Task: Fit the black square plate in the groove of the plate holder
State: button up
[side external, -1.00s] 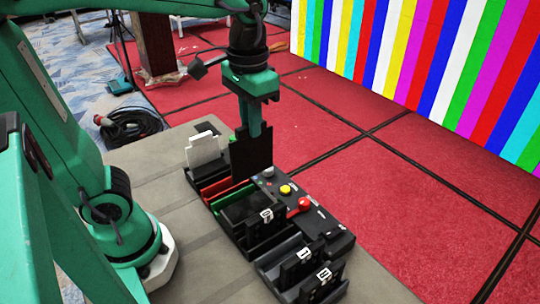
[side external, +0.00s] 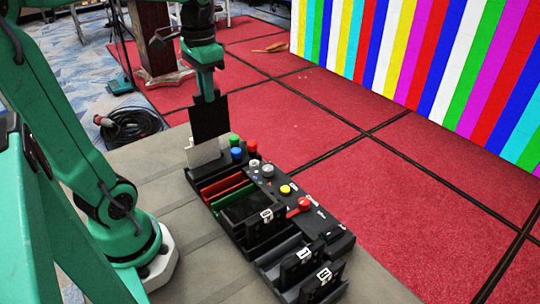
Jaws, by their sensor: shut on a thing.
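The black square plate (side external: 209,121) hangs upright below my gripper (side external: 207,96), which is shut on its upper part. The plate is in the air above the far end of the plate holder (side external: 222,184), in front of a white plate (side external: 203,152) and hiding part of it. I cannot tell whether the two touch. The holder is a black rack with several slots. A red plate (side external: 223,185) and a green strip (side external: 232,197) show in its slots.
A grey control panel (side external: 300,198) with colored buttons adjoins the holder. Blue (side external: 236,153) and green (side external: 234,139) knobs stand close to the held plate's right. Black plates with white labels stand in a near rack (side external: 266,265). Bare table lies left of the racks.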

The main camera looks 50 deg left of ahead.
send_over(207, 127)
jog(key=a, duration=0.2)
jog(key=f, duration=0.4)
jog(key=shift+w+d+f, duration=0.15)
jog(key=shift+w+d, duration=0.1)
jog(key=shift+w, duration=0.1)
jog(key=shift+f, duration=5.55)
dwell(1.4)
